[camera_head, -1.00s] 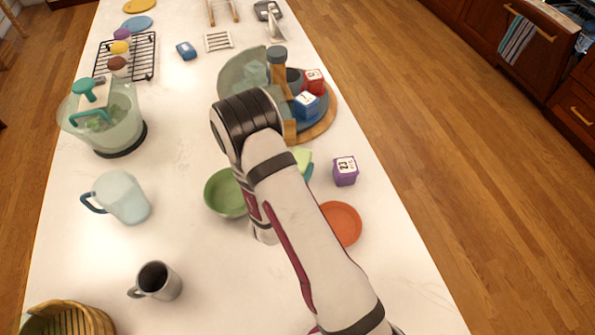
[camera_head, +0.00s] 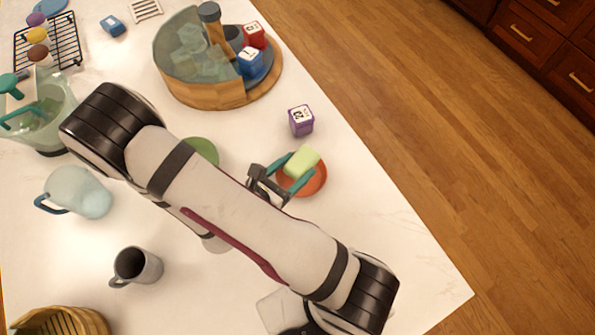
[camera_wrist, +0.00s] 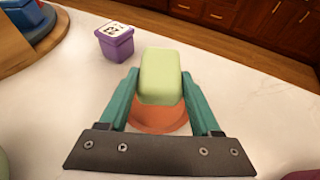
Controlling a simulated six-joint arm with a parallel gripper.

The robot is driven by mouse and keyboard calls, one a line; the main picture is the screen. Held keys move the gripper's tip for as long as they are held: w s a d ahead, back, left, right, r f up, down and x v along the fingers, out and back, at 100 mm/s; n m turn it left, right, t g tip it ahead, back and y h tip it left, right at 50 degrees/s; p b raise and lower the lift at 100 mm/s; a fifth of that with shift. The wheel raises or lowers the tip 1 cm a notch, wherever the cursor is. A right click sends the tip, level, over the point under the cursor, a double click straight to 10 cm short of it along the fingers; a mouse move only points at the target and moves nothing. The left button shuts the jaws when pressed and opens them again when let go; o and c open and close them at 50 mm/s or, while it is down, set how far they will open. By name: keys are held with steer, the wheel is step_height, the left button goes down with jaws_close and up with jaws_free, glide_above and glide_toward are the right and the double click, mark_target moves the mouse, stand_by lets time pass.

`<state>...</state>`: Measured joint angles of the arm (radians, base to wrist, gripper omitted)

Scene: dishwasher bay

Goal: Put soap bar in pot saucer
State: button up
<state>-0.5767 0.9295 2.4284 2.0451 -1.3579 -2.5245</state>
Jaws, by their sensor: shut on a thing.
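The soap bar (camera_head: 302,161) is a pale green rounded block. My gripper (camera_head: 292,172) is shut on it, with one teal finger on each side. The pot saucer (camera_head: 316,186) is a round orange-red dish on the white counter, and the soap shows over it in the head view. In the wrist view the soap bar (camera_wrist: 161,78) stands between the fingers and covers much of the saucer (camera_wrist: 158,121). The saucer's near rim shows below the soap. I cannot tell whether the soap touches the saucer.
A purple block (camera_head: 301,121) stands just beyond the saucer; it also shows in the wrist view (camera_wrist: 115,42). A green bowl (camera_head: 204,150) is partly hidden by my arm. A round wooden organizer (camera_head: 208,92) stands farther back. The counter's right edge is close to the saucer.

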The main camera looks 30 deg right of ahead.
step_height(320, 180, down, 4)
steer(key=shift+f, duration=0.1)
steer(key=shift+f, duration=0.25)
steer(key=shift+f, duration=0.25)
steer(key=o, duration=1.4)
steer(key=shift+o, duration=0.2)
